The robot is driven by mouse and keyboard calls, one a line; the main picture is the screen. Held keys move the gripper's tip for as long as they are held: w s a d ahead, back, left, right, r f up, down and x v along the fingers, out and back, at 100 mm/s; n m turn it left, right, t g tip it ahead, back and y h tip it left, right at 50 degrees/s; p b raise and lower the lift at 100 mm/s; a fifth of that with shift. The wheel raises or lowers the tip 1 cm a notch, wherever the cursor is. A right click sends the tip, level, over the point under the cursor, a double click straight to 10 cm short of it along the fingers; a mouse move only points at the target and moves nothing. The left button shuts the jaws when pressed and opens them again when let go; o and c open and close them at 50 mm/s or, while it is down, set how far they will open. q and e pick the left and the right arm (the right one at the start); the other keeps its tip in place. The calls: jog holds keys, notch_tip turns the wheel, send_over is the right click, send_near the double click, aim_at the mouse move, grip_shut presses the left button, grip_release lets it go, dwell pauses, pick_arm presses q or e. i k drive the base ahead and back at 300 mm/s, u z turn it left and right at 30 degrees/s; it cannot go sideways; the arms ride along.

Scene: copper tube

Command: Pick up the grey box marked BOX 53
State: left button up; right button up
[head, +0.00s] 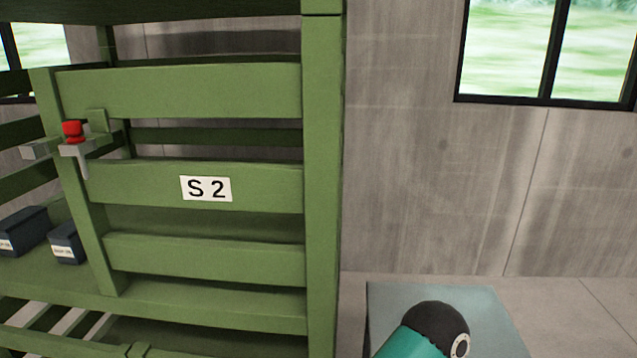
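No box that I can read as BOX 53 is in view. Two dark blue-grey boxes with white labels sit at the left on the green shelf. One box (26,226) is cut by the left edge, and the other box (66,236) is beside it to the right. Their labels are too small to read. Neither of my grippers shows in the head view.
A green slatted rack (323,180) with a white "S 2" label (206,188) fills the left half. A grey latch with a red knob (73,131) is on its left post. A pale blue flat surface (490,325) is at the lower right, before a concrete wall (420,170).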

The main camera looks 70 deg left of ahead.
aim_at(23, 230)
jog(key=z, duration=0.25)
jog(key=i, duration=0.2)
jog(key=u, duration=2.7)
jog(key=i, duration=0.25)
jog(key=u, duration=1.9)
jog(key=k, duration=0.55)
jog(key=u, duration=0.45)
jog(key=i, duration=1.6)
jog(key=z, duration=0.45)
